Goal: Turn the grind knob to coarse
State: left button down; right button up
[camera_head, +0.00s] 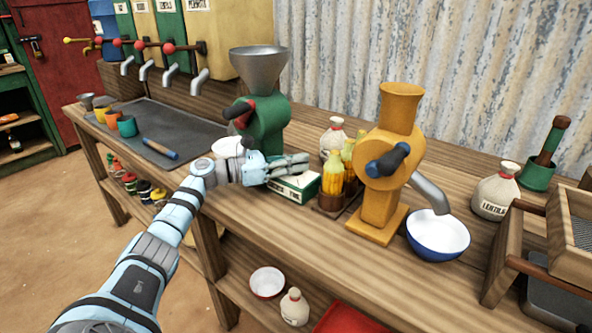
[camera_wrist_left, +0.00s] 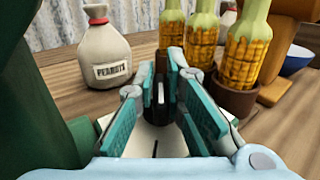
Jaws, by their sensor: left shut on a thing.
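The green grinder (camera_head: 266,122) with a grey hopper stands on the wooden counter. At its foot is a white and green box (camera_head: 299,188) with small lettering on its front that I cannot read fully. My left gripper (camera_head: 298,163) reaches over this box from the left. In the left wrist view, a black knob with a pale line (camera_wrist_left: 160,96) sits between the fingers of my left gripper (camera_wrist_left: 160,78), which are shut on it. The fingers hide the knob in the head view. My right gripper is not in view.
Corn bottles in a brown holder (camera_head: 331,200) stand close right of the gripper. A peanut sack (camera_wrist_left: 104,52) is just behind. A yellow grinder (camera_head: 384,178) and a blue bowl (camera_head: 437,238) are further right. A white bowl (camera_head: 228,146) is on the left.

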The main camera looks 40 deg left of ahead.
pick_arm(q)
jog(key=shift+f, duration=0.1)
dwell(0.4)
jog(key=c, duration=1.7)
grip_release()
jog(key=shift+o, duration=0.2)
jog(key=v, duration=1.2)
jog(key=shift+a, duration=0.15)
jog(key=shift+w, duration=0.1)
